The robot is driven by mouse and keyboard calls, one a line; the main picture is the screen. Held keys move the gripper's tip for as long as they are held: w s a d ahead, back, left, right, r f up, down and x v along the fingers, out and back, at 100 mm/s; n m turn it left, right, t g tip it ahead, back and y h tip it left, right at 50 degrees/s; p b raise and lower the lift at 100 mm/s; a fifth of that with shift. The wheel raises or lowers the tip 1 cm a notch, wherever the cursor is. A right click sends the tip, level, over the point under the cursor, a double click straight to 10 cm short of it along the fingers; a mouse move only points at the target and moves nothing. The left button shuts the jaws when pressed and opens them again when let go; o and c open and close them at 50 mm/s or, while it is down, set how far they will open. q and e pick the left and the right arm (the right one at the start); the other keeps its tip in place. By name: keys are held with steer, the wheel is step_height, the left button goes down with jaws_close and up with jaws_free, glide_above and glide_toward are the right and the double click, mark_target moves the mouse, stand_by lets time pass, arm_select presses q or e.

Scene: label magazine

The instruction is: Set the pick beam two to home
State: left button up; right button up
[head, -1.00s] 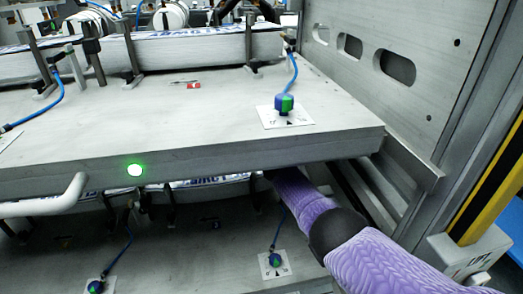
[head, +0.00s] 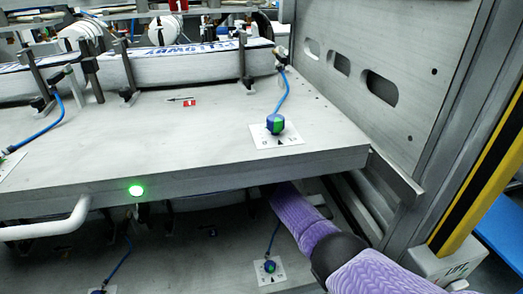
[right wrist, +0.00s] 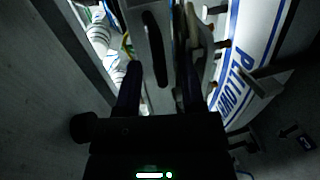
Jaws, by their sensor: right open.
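My right arm reaches under the upper shelf in the head view, and its gripper is hidden there. In the right wrist view my right gripper (right wrist: 160,85) is open, its two dark fingers pointing away from the camera. A grey metal bar with a long dark slot (right wrist: 153,45) shows between and beyond the fingertips. I cannot tell whether they touch it, or whether it is pick beam two. A blue-and-green knob (head: 275,124) stands on a white marked plate on the upper shelf. A similar knob (head: 270,266) is on the lower shelf. My left gripper is not in view.
The upper shelf (head: 230,165) has a lit green lamp (head: 136,190) and a white handle (head: 55,228) on its front. A slotted side wall (head: 400,70) and a yellow-black post (head: 480,180) stand at right. A printed label stack (right wrist: 248,60) lies right of the gripper.

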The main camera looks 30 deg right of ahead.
steer(key=p+v, duration=0.5)
steer(key=v, duration=0.2)
steer(key=shift+s, duration=0.15)
steer(key=shift+r, duration=0.1)
